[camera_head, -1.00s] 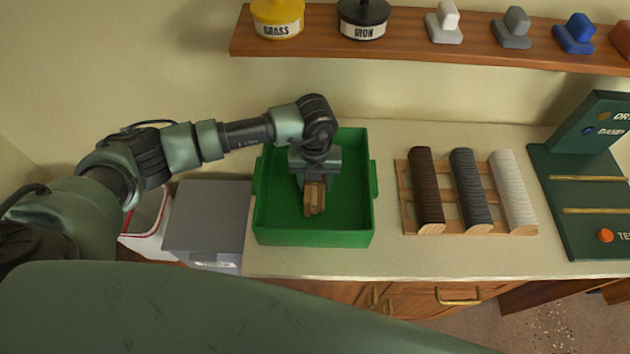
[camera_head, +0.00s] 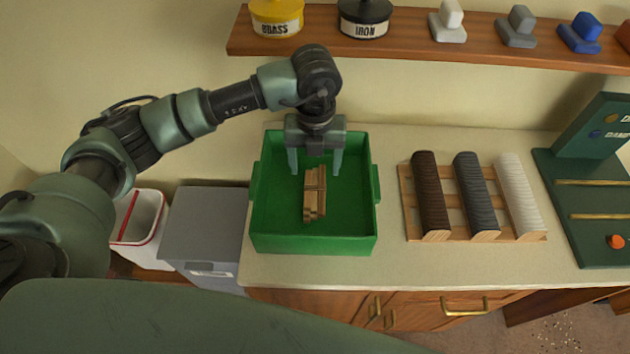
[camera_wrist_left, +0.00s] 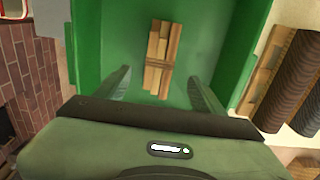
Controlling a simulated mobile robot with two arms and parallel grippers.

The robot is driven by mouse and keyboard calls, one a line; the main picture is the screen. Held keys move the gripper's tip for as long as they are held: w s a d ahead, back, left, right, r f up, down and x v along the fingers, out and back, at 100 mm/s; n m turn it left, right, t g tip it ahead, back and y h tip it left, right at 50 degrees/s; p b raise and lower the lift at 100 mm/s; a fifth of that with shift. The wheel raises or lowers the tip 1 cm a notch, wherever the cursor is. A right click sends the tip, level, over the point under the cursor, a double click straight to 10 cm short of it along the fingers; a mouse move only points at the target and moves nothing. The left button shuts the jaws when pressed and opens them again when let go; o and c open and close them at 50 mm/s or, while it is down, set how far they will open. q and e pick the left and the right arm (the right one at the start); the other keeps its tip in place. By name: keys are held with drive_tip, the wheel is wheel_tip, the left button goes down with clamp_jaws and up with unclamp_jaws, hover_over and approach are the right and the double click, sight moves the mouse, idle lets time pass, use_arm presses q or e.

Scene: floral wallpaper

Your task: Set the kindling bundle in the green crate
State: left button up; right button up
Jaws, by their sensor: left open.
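The kindling bundle (camera_head: 315,194), a small stack of light brown sticks, lies on the floor of the green crate (camera_head: 312,243). In the left wrist view the bundle (camera_wrist_left: 161,58) shows inside the crate (camera_wrist_left: 88,50), apart from the fingers. My left gripper (camera_head: 314,172) is open and empty above the crate's back part, its two fingers pointing down. The gripper (camera_wrist_left: 160,88) also shows in the left wrist view, with its fingers spread wide. My right gripper is not in view.
A wooden rack (camera_head: 453,201) with brown, dark grey and white ribbed rolls stands to the right of the crate. A grey box (camera_head: 205,222) and a white bin (camera_head: 142,235) are to the left. A shelf (camera_head: 420,44) runs above, and a green board (camera_head: 580,205) stands far right.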

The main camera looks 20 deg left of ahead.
use_arm(q)
drive_tip(key=shift+r, duration=1.3)
